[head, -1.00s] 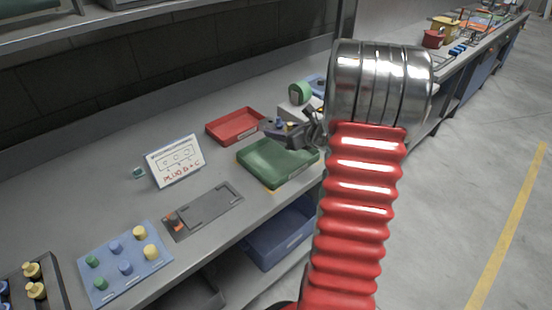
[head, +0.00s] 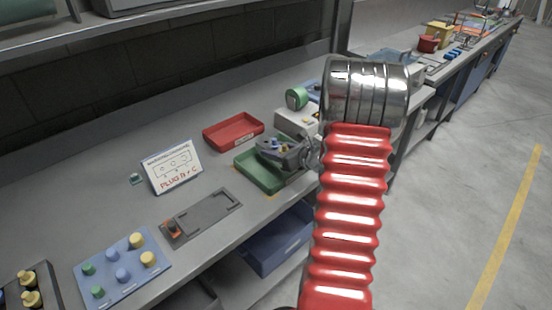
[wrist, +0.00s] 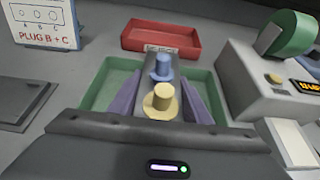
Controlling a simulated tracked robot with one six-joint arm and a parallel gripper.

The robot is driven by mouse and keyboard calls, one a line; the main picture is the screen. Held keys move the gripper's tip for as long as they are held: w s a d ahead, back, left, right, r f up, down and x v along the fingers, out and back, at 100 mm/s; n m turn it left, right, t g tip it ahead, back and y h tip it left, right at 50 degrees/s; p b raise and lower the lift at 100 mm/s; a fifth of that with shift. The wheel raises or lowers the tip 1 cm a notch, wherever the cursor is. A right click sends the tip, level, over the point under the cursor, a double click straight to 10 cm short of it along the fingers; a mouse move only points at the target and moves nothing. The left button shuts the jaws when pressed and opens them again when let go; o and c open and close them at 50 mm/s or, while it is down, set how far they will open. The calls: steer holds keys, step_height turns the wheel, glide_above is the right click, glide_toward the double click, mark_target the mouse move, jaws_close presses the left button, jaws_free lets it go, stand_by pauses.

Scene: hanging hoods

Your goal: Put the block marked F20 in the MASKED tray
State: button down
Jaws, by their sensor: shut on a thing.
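My gripper (head: 276,148) is shut on a grey block (wrist: 148,84) that carries a blue plug (wrist: 162,67) and a yellow plug (wrist: 162,102). In the wrist view the purple fingers clasp the block from both sides. No F20 mark can be read on it. The gripper and block are over the green tray (head: 262,180); its rim also shows around them in the wrist view (wrist: 98,88). I cannot tell whether the block touches the tray floor. A red tray (head: 233,131) lies behind; its label (wrist: 160,49) is too small to read. The green tray's label is hidden.
A white device (head: 296,122) with a green roll (head: 297,98) stands right of the trays. A sign (head: 172,167) reads PLUG B + C. A grey fixture plate (head: 205,215) and a blue board with plugs (head: 122,268) lie left. A blue bin (head: 275,240) sits below.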

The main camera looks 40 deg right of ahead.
steer(key=shift+f, duration=1.75)
steer(key=c, duration=1)
jaws_free()
steer(key=shift+f, duration=0.15)
steer(key=v, duration=1.2)
